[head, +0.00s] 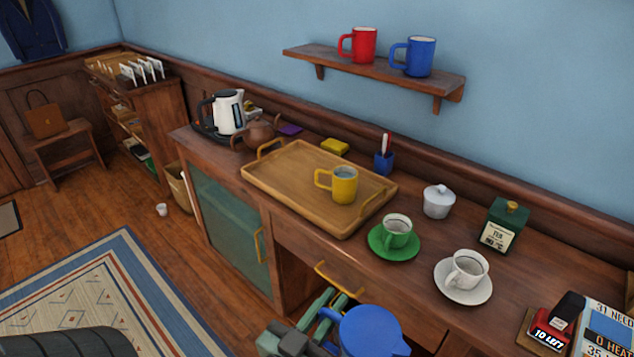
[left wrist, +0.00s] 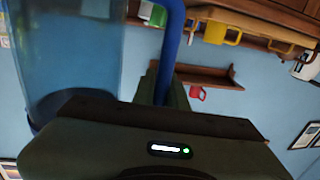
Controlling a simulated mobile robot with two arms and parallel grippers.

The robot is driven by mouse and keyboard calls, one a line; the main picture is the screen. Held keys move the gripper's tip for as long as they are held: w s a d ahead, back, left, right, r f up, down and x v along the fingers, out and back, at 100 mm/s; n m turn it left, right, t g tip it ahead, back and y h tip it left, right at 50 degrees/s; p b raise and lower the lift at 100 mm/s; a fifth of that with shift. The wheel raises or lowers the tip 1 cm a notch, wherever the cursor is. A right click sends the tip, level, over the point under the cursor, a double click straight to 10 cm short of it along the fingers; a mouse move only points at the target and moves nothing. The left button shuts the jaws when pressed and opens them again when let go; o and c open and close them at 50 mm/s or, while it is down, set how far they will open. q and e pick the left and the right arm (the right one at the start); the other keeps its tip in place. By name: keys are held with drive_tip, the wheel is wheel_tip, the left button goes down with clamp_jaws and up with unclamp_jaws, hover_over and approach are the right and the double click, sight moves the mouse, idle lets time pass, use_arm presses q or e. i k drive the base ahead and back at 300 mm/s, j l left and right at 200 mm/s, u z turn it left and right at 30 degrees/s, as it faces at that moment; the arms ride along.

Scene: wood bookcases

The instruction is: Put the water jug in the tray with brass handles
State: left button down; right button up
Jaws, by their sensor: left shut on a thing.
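The water jug has a blue lid (head: 372,332) and shows at the bottom of the head view, in front of the sideboard; its lower part is out of frame. In the left wrist view its clear blue body (left wrist: 70,50) and blue handle (left wrist: 172,45) fill the left and middle. My left gripper (head: 326,308) is shut on the jug's handle, below the counter's front edge in the picture. The wooden tray with brass handles (head: 285,190) lies on the sideboard, beyond the jug. A yellow mug (head: 344,187) stands in its right half. My right gripper is not in view.
Right of the tray are a green cup (head: 397,232) on a saucer, a white cup (head: 467,268) on a saucer, and a sugar bowl (head: 438,203). The tray's left half is bare.

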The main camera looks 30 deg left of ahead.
sight(288, 168)
drive_tip(key=i+j, duration=0.1)
drive_tip(key=j, duration=0.7)
drive_tip(key=i+j+z, duration=0.15)
drive_tip(key=j, duration=1.4)
